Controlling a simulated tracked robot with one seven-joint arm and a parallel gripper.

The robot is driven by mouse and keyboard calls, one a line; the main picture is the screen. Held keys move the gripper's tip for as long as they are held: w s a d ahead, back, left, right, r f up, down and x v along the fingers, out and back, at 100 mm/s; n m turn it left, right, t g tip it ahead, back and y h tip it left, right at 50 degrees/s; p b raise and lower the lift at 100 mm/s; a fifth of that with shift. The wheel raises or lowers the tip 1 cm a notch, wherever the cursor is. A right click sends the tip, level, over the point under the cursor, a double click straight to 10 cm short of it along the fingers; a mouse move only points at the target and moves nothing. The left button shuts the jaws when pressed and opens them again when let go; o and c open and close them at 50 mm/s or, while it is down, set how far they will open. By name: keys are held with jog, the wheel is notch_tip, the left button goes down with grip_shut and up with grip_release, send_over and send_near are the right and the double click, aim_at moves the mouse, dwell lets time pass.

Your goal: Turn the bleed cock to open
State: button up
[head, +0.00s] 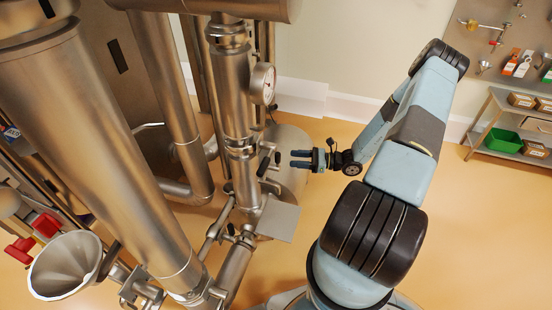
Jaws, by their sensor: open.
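My gripper (292,159) is in the middle of the head view, with its two dark fingers pointing left and apart. Nothing shows between them. Just left of the fingertips, a vertical steel pipe (240,172) carries small fittings with dark handles (264,166). One of these is probably the bleed cock, but they are too small to tell which or how it is turned. A gap seems to lie between the fingertips and the handles; the depth is hard to judge.
A round pressure gauge (264,84) sits on the pipe above the handles. A flat grey plate (279,222) juts out below them. A steel funnel (66,266) and red handles (46,224) are at lower left. A shelf (504,135) with boxes stands at right. Open floor (470,220) lies at right.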

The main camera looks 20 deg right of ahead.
aim_at(277, 158)
jog(key=x, duration=0.8)
jog(key=shift+d, duration=0.1)
grip_shut()
dwell(0.4)
